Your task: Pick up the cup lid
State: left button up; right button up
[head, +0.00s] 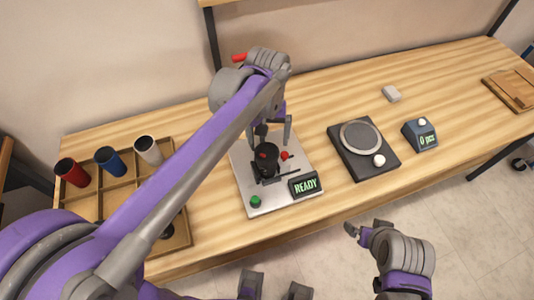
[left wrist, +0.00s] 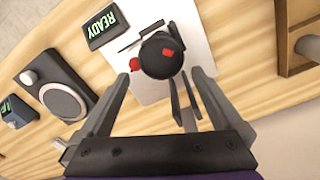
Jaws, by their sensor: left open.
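A black round piece with a red mark (head: 267,156), which looks like the cup lid or a lidded part, is on the grey plate of the laser marker. It also shows from above in the left wrist view (left wrist: 163,58). My left gripper (head: 268,138) is open above it. In the left wrist view the fingers (left wrist: 160,80) are spread, one on each side of its near edge, with nothing held. I cannot tell whether they touch it. My right arm (head: 405,252) shows at the lower right; its jaw state is unclear.
A READY display (head: 305,184) and a green button (head: 256,201) are at the plate's front. A dark scale (head: 374,165) and a counter box (head: 420,134) stand to the right.

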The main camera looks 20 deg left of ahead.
aim_at(267, 154)
pick_arm(q)
jog(key=f, duration=0.2)
jog(key=s+f, duration=0.1)
jog(key=shift+f, duration=0.4)
jog(key=shift+w+f, duration=0.1)
jog(key=shift+f, duration=0.35)
jog(key=c, duration=1.1)
jog(key=shift+r, duration=0.15)
